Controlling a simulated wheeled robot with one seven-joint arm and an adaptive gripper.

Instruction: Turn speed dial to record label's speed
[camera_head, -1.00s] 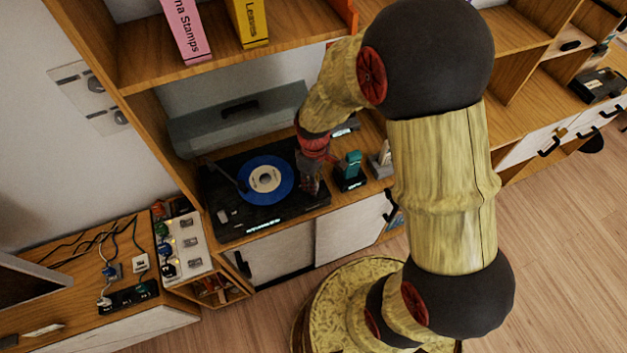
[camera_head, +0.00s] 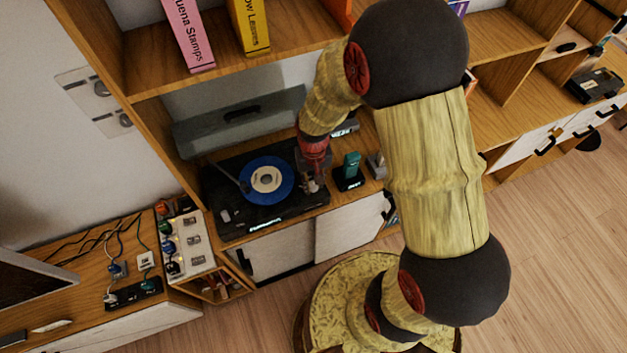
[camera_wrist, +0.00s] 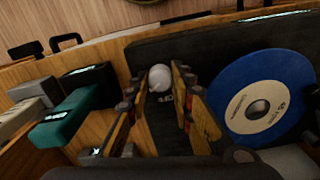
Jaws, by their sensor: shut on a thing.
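The black turntable (camera_head: 285,215) sits on the wooden cabinet with a blue record (camera_head: 252,193) on its platter. My gripper (camera_wrist: 162,88) is shut on the dial, one finger on each side. In the head view my gripper (camera_head: 312,183) is at the turntable's right side, and the dial is hard to make out.
A teal object in a black stand (camera_head: 350,170) is close to the right of the turntable. A raised grey lid (camera_head: 240,120) is behind it, and a shelf with pink (camera_head: 189,35) and yellow (camera_head: 249,28) books is above. A panel with knobs (camera_head: 190,240) is at left.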

